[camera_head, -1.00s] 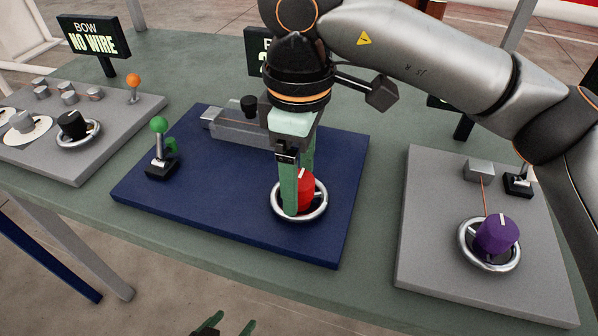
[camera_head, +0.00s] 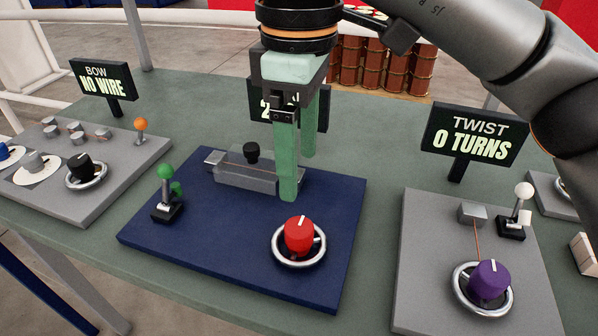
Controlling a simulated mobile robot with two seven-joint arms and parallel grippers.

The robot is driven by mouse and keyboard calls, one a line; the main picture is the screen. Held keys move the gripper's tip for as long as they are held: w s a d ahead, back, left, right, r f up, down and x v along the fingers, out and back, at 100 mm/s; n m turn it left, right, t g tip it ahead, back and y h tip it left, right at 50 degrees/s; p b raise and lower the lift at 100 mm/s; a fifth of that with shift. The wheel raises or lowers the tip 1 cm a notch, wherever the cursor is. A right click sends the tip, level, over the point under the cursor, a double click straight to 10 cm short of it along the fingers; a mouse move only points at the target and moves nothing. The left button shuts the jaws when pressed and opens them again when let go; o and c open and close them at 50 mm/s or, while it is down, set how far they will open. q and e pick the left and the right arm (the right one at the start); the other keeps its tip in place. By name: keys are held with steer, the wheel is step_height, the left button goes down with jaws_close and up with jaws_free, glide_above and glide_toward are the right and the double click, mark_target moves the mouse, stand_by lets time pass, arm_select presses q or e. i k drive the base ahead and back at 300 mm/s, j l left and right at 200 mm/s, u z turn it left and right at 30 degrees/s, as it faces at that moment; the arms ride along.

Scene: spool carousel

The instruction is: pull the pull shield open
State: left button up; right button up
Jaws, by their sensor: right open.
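On the blue board (camera_head: 215,240) lies a low grey sliding block (camera_head: 240,175) with a black knob (camera_head: 251,152) on top. I cannot tell for sure whether this is the pull shield. A red knob (camera_head: 300,236) with a white mark stands inside a silver ring (camera_head: 298,262) at the board's front right. My right gripper (camera_head: 298,178) hangs with its green fingers pointing down, open and empty, above and behind the red knob. It is just right of the grey block and partly covers the block's right end. My left gripper is not in view.
A green-balled lever (camera_head: 166,190) stands at the board's left. Right is a grey board (camera_head: 425,250) with a purple knob (camera_head: 488,280) and a "TWIST 0 TURNS" sign (camera_head: 472,138). Left is another board (camera_head: 125,165) with a "BOW NO WIRE" sign (camera_head: 104,80). My arm hides most of the middle sign.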

mark_target(252, 151)
steer(key=k, duration=1)
